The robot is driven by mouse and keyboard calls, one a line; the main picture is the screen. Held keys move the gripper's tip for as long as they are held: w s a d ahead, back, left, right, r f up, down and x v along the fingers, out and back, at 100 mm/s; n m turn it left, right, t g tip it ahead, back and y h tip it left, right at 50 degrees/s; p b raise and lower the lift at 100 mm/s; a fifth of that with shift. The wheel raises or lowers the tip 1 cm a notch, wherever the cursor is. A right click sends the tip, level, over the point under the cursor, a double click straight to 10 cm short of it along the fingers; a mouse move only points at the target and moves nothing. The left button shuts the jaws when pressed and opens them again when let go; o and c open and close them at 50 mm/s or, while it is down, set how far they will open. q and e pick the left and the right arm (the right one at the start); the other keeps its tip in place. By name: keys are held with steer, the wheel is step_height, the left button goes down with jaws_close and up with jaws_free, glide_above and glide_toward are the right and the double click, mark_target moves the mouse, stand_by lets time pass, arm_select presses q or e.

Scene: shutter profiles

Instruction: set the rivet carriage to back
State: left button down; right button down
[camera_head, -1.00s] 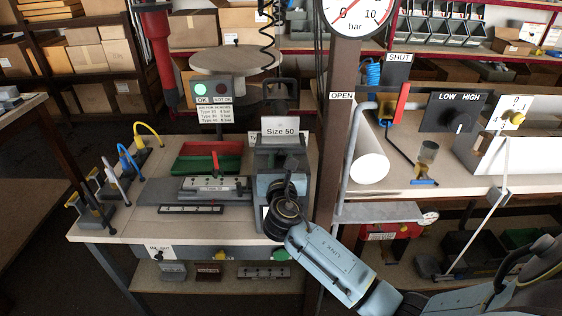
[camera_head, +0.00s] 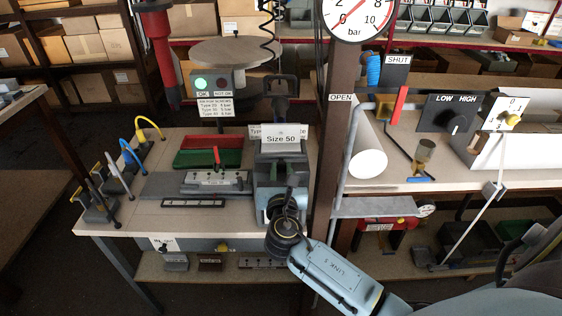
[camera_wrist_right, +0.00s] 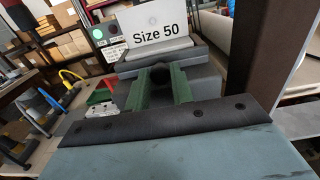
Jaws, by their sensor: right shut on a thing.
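The carriage, a grey block (camera_head: 282,170) with a white "Size 50" sign (camera_head: 281,138) on top, stands at the right end of the bench in the head view. The sign also shows in the right wrist view (camera_wrist_right: 160,33). My right gripper (camera_head: 291,187) is at the carriage's near side. In the right wrist view its green fingers (camera_wrist_right: 160,88) are shut on a dark round knob (camera_wrist_right: 159,73) below the sign. The fingertips and knob are small and partly hidden in the head view. My left gripper is not in view.
A brown post (camera_head: 337,130) stands close right of the carriage. To its left are a plate with a red handle (camera_head: 216,180) and red and green bins (camera_head: 208,152). Several tools with coloured hoses (camera_head: 127,155) stand at the bench's left. A lit green OK lamp (camera_head: 200,83) is behind.

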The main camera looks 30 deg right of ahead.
steer(key=c, duration=1.6)
jaws_free()
steer(key=shift+s+a+f, duration=0.1)
steer(key=shift+f, duration=0.1)
steer(key=o, duration=0.4)
steer(key=shift+s+r, duration=0.15)
steer(key=shift+s, duration=0.05)
steer(key=shift+c, duration=0.2)
steer(key=shift+w, duration=0.1)
steer(key=v, duration=1.3)
steer(key=shift+s+b, duration=0.25)
steer(key=shift+b, duration=0.2)
steer(key=shift+a, duration=0.1)
